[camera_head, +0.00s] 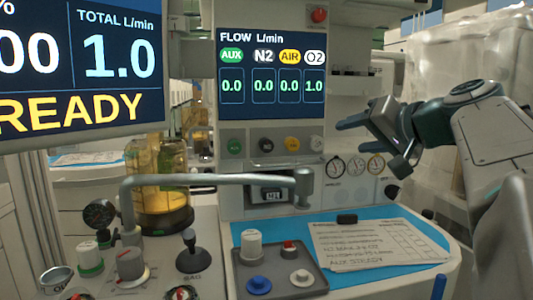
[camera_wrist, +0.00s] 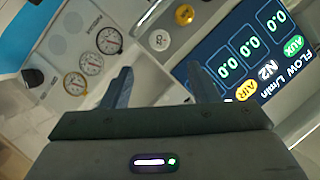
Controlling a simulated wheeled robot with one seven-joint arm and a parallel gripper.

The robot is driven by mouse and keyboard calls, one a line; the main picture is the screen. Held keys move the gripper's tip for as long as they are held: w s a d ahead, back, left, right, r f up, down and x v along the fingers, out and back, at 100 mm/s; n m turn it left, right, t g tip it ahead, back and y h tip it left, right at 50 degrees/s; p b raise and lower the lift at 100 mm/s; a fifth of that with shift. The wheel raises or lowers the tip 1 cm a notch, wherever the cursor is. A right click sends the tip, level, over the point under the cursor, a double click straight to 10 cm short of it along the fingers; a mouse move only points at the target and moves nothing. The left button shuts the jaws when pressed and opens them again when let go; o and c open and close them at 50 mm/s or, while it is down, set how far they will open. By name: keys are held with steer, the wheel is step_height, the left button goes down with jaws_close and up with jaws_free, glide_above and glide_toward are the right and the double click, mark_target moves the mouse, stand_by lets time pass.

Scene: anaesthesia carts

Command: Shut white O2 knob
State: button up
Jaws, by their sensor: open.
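The white O2 knob (camera_head: 316,143) is at the right end of the knob row under the flow display (camera_head: 271,75). The display reads 1.0 for O2 and 0.0 for AUX, N2 and AIR. My gripper (camera_head: 362,138) is open and empty, to the right of the knob. In the wrist view the white knob (camera_wrist: 159,40) lies ahead of my open gripper (camera_wrist: 160,75), roughly between the two fingers in the picture and apart from them. The yellow AIR knob (camera_head: 291,144) is beside it; it also shows in the wrist view (camera_wrist: 184,14).
Green (camera_head: 234,146) and black (camera_head: 266,145) knobs continue the row leftward. Several gauges (camera_head: 356,166) sit below right. A grey pipe arm (camera_head: 215,180) crosses in front of the panel. A paper sheet (camera_head: 375,245) and a grey tray (camera_head: 283,275) with several caps lie on the blue worktop.

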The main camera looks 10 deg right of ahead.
mark_target(319, 143)
steer(key=b+x, duration=0.2)
steer(key=x, duration=1.1)
steer(key=shift+w+f, duration=0.1)
steer(key=shift+w, duration=0.2)
steer(key=c, duration=1)
